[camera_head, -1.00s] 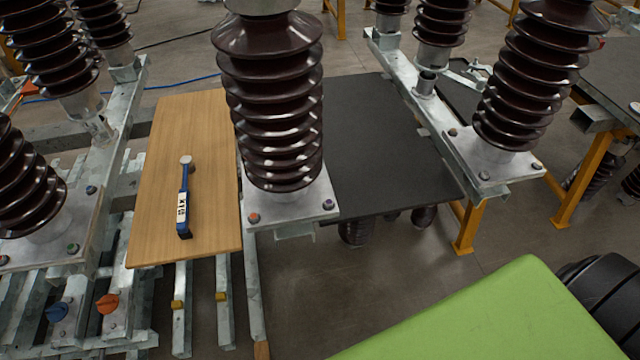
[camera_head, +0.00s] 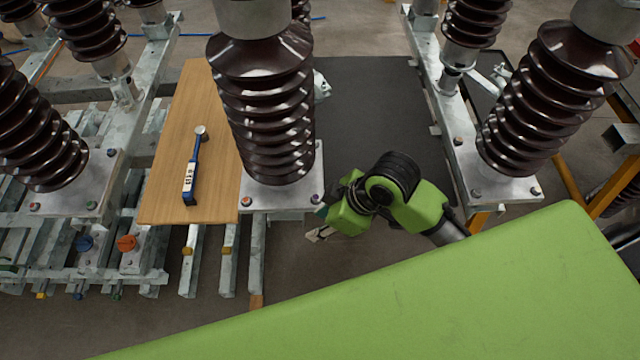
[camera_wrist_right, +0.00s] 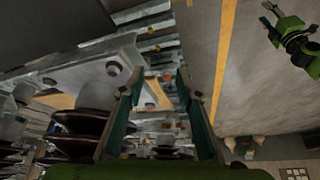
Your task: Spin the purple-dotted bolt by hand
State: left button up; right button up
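The purple-dotted bolt (camera_wrist_right: 113,68) sits on the grey base plate (camera_wrist_right: 90,75) in the right wrist view. In the head view, a bolt (camera_head: 316,199) at the right front corner of the middle insulator's plate (camera_head: 285,198) appears to be the same one; its dot is too small to tell. My right gripper (camera_head: 319,224) is just in front of that corner. In the right wrist view its two teal fingers (camera_wrist_right: 155,88) are apart with nothing held, and the bolt lies outside them, up and left. A green arm end, apparently my left gripper (camera_wrist_right: 272,14), shows there at upper right.
The dark ribbed insulator (camera_head: 265,110) stands over the plate. An orange-marked bolt (camera_head: 246,202) is at the plate's left front corner. A blue-handled tool (camera_head: 192,175) lies on the wooden board (camera_head: 165,205). A black tabletop (camera_head: 370,110) is right of the insulator.

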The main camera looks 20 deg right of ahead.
aim_at(316, 197)
jog(key=w+d+r+n+g, duration=0.3)
jog(key=w+d+r+n, duration=0.45)
jog(key=r, duration=0.35)
jog(key=p+x, duration=0.1)
jog(key=x, duration=0.3)
jog(key=p+x, duration=0.1)
jog(key=x, duration=0.4)
jog(key=p+x, duration=0.1)
jog(key=x, duration=0.3)
jog(key=shift+w+f, duration=0.25)
jog(key=shift+w, duration=0.15)
pick_arm(q)
jog(key=r, duration=0.3)
jog(key=shift+d, duration=0.35)
pick_arm(e)
jog(key=shift+c, duration=0.3)
grip_shut()
